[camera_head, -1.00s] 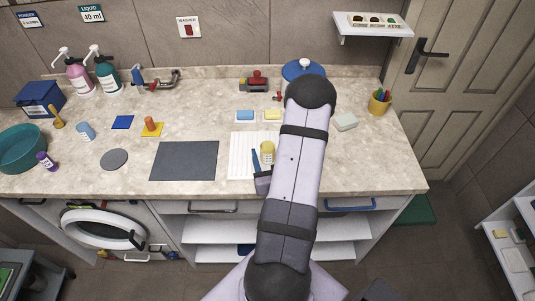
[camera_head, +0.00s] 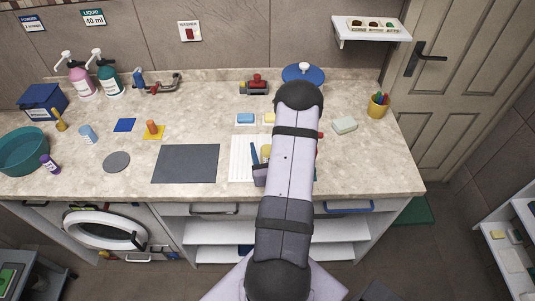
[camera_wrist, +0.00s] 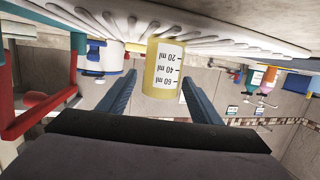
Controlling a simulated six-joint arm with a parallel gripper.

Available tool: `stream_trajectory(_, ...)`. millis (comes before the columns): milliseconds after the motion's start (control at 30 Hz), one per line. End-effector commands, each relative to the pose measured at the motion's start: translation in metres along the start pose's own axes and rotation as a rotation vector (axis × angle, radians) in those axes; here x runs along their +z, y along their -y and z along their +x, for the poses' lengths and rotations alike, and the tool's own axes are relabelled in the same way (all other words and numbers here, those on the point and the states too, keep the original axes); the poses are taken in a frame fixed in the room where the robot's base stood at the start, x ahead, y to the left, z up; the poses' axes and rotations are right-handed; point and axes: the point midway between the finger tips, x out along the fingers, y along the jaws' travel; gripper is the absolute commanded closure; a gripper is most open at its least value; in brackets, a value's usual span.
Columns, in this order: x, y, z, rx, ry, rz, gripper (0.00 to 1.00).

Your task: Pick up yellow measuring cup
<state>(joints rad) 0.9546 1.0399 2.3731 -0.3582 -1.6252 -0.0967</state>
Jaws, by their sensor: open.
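The yellow measuring cup (camera_head: 265,151) stands on the white ribbed mat (camera_head: 240,160), and my arm covers most of it in the head view. In the wrist view, which is upside down, the yellow cup (camera_wrist: 162,68) shows a white scale marked 20, 40 and 60 ml. My gripper (camera_wrist: 159,82) is open, with one blue finger on each side of the cup in that picture. I see gaps between fingers and cup; how deep the cup sits between them I cannot tell. In the head view one blue finger of my gripper (camera_head: 255,158) shows left of the cup.
A dark slate mat (camera_head: 186,163) lies to the left. A red object (camera_wrist: 40,105) stands close on the left in the wrist view. The counter's front right is clear.

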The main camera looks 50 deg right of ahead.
Motion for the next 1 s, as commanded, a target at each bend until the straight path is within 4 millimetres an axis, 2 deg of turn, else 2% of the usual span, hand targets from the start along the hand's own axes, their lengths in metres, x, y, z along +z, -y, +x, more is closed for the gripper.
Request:
stream_trajectory(33,-0.005,0.0,0.005,-0.002,0.0,0.0,0.41)
stream_trajectory(233,-0.002,0.0,0.023,-0.001,0.0,0.0,0.41)
stream_trajectory(567,0.0,0.0,0.027,0.0,0.001,0.001,0.41)
stream_trajectory(767,0.0,0.0,0.027,0.0,0.001,0.0,0.85)
stream_trajectory(1000,-0.001,0.0,0.027,0.0,0.0,0.0,0.85)
